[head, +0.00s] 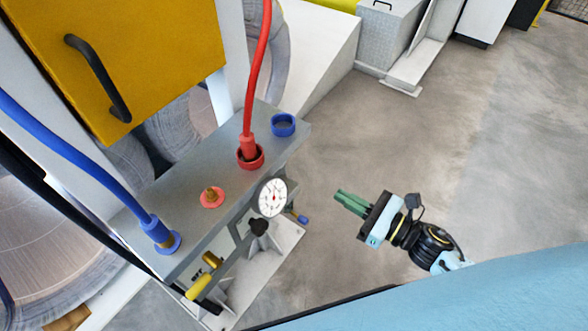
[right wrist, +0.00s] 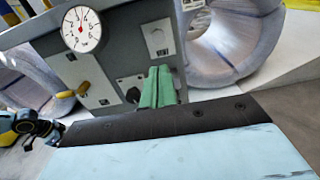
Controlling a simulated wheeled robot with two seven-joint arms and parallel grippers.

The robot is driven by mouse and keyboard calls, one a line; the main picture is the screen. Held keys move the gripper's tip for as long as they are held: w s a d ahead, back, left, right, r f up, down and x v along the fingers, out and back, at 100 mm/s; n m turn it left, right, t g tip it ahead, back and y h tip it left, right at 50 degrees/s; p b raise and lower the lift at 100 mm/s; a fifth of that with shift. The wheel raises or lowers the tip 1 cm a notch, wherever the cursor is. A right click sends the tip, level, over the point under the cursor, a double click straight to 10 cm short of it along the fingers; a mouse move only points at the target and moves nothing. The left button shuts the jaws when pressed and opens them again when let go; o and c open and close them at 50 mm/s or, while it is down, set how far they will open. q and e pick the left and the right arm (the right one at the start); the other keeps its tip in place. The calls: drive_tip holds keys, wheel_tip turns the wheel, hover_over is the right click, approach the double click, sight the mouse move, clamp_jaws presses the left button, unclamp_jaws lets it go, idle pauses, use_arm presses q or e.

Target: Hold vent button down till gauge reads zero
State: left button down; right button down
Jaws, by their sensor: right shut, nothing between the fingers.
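A round white gauge (head: 272,197) stands at the front edge of a grey manifold block (head: 190,205). The gauge also shows in the right wrist view (right wrist: 82,28), with a red needle; its reading is too small to tell. I cannot tell which part is the vent button. My right gripper (head: 350,202) is shut and empty, its green fingers pointing left, apart from the block on its right side. In the right wrist view the fingers (right wrist: 157,88) show before the grey panel.
A red hose (head: 257,70) and a blue hose (head: 75,155) plug into the block, beside an empty blue port (head: 284,124). A yellow-handled lever (head: 200,287) sits low in front. A yellow cabinet (head: 150,50) stands behind. The floor around my right gripper is clear.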

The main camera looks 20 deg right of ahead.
drive_tip(key=shift+a+r, duration=0.1)
drive_tip(key=x, duration=1.4)
use_arm(q)
drive_tip(key=shift+w+r, duration=0.4)
drive_tip(key=shift+r, duration=0.1)
drive_tip(key=shift+b, duration=0.35)
